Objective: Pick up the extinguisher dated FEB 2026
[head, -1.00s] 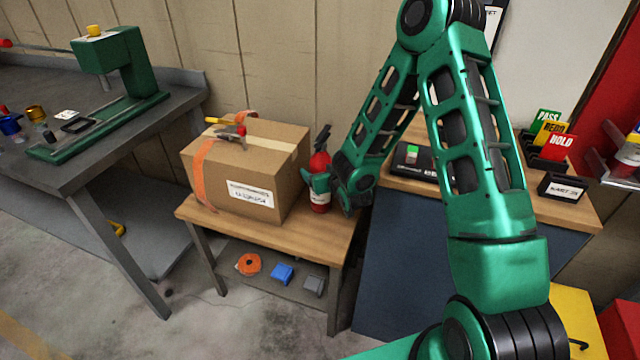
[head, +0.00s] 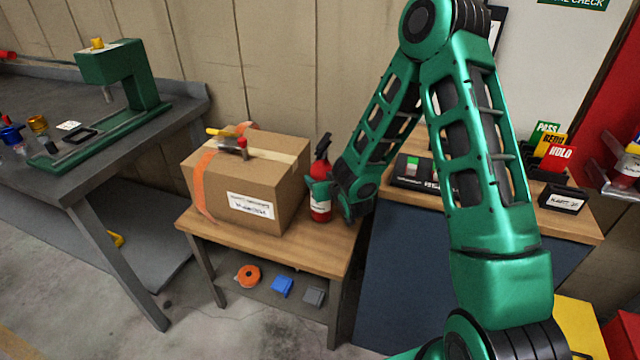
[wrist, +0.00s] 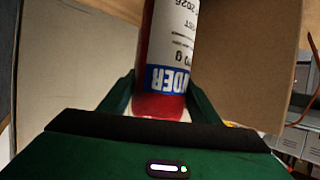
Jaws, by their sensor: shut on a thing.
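The red fire extinguisher (head: 321,205) with a black top and white label stands upright on the wooden bench, right of the cardboard box. My gripper (head: 322,187) reaches it from the right and is shut around its body. In the wrist view the red cylinder (wrist: 163,104) sits between the two green fingers of my gripper (wrist: 162,98). Its label appears upside down, with a blue band and a date ending in 2026; I cannot read the month clearly. The base appears to rest on the bench, with no clear gap.
The cardboard box (head: 215,182) with orange tape stands close left of the extinguisher, with a yellow-handled tool on top. The wooden bench (head: 290,252) has bare room in front. A taller desk (head: 440,195) with a black device stands to the right. A grey workbench (head: 60,178) is at left.

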